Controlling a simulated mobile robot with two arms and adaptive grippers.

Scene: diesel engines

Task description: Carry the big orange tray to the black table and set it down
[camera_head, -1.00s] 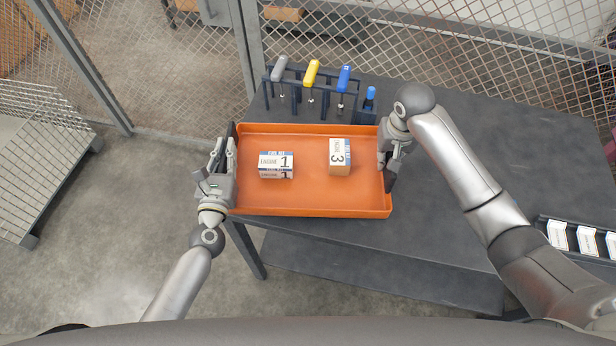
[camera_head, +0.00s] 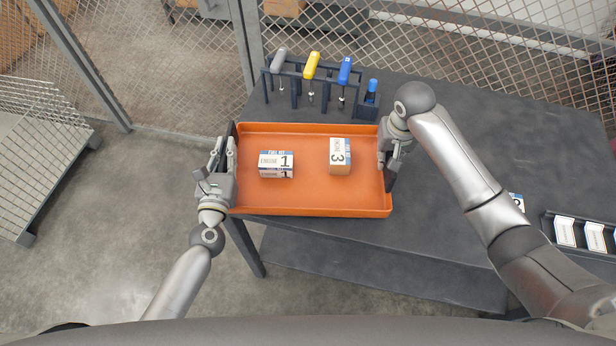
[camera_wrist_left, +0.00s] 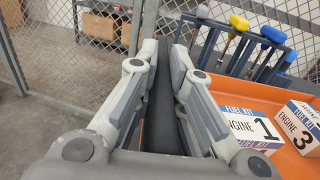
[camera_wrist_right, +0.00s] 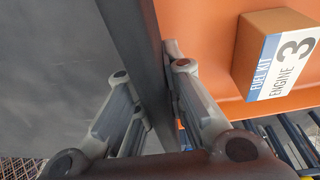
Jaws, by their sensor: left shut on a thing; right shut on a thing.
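The big orange tray (camera_head: 312,203) is level and holds two fuel kit boxes, marked 1 (camera_head: 276,164) and 3 (camera_head: 340,156). It is over the left part of the black table (camera_head: 550,140), with its left end past the table's left edge. I cannot tell whether it touches the top. My left gripper (camera_head: 226,155) is shut on the dark left end handle, also in the left wrist view (camera_wrist_left: 166,70). My right gripper (camera_head: 387,160) is shut on the dark right end handle, also in the right wrist view (camera_wrist_right: 155,95).
A rack with grey, yellow (camera_head: 312,66) and blue screwdrivers stands just behind the tray. A dark holder with white labelled cards (camera_head: 566,231) is at the right, with another labelled item (camera_head: 517,202) beside it. The table's back right is clear. Mesh fencing (camera_head: 170,90) stands behind.

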